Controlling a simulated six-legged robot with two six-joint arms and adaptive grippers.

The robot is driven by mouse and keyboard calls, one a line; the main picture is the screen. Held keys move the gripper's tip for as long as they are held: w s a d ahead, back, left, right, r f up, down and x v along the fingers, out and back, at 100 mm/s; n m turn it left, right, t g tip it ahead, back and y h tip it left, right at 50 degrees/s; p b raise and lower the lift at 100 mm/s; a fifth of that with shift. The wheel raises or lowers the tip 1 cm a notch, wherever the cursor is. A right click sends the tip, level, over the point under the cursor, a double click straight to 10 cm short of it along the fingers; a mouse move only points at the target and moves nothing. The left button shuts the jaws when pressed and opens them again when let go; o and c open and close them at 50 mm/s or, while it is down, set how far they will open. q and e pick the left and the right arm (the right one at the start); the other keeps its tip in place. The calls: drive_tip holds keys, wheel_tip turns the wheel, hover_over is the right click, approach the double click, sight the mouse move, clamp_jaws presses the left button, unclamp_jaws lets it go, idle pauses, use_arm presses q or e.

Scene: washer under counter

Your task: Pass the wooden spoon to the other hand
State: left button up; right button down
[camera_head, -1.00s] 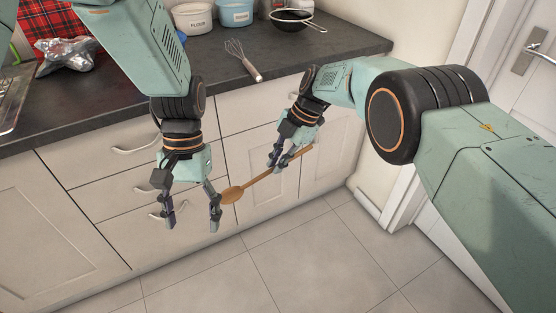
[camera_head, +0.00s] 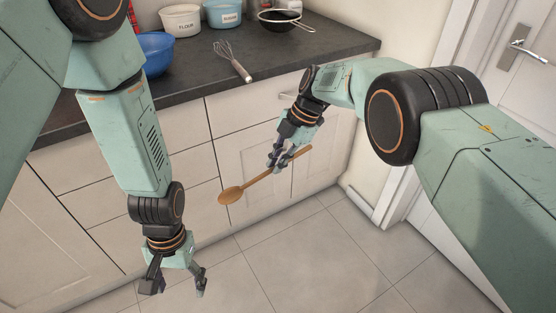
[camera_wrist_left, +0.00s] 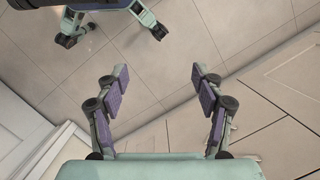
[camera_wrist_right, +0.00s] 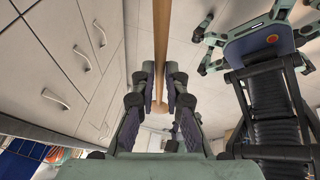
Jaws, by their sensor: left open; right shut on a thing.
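The wooden spoon (camera_head: 231,195) is held above the floor in front of the cabinets, its bowl pointing to the lower left. My right gripper (camera_head: 277,161) is shut on its handle, and the handle's end sticks out to the upper right. In the right wrist view the wooden handle (camera_wrist_right: 162,35) runs between the closed fingers. My left gripper (camera_head: 177,286) is open and empty, lower and to the left of the spoon bowl, clearly apart from it. In the left wrist view only floor shows between its spread fingers (camera_wrist_left: 160,88); the spoon is not seen there.
The dark countertop (camera_head: 190,90) holds a whisk (camera_head: 232,62), a flour tub (camera_head: 181,22), a blue bowl (camera_head: 155,54) and a sieve (camera_head: 285,18). Cabinet fronts (camera_head: 240,125) stand behind the spoon. The tiled floor (camera_head: 310,250) at lower right is clear.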

use_arm(q)
drive_tip(key=s+a+f+t, duration=0.1)
drive_tip(key=s+f, duration=0.4)
drive_tip(key=s, duration=0.7)
drive_tip(key=shift+s+f+t, duration=0.2)
drive_tip(key=shift+s+t, duration=0.05)
drive_tip(key=shift+t, duration=0.55)
